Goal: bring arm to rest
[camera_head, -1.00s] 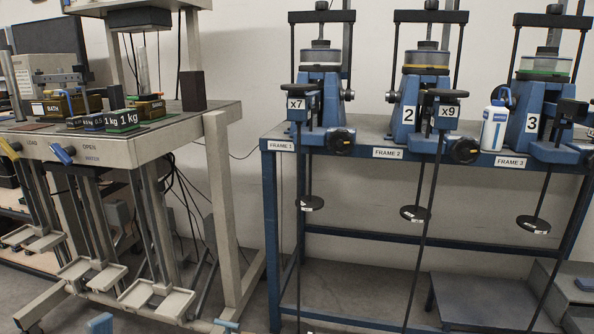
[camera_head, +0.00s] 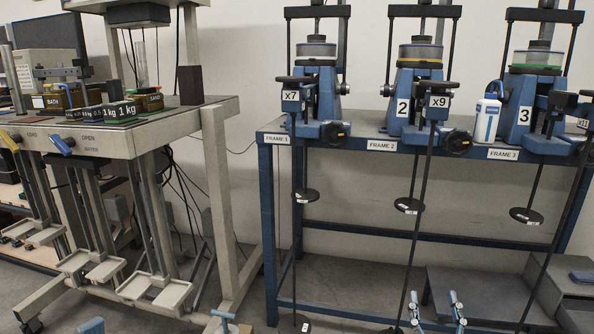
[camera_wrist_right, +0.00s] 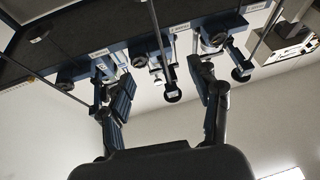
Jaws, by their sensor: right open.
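My right gripper (camera_head: 435,311) shows at the bottom of the head view, right of centre, in front of the blue bench. Its two fingers stand apart with nothing between them. In the right wrist view the gripper (camera_wrist_right: 163,95) is open and empty, and the lever frames show beyond its fingers, upside down. My left gripper cannot be made out in either view.
The blue bench (camera_head: 345,136) carries three lever frames; thin rods with black discs (camera_head: 408,205) hang before it. A white-and-blue bottle (camera_head: 487,118) stands by frame 3. A beige loading frame (camera_head: 217,170) with weights (camera_head: 122,111) stands left. A grey step (camera_head: 470,290) is low right.

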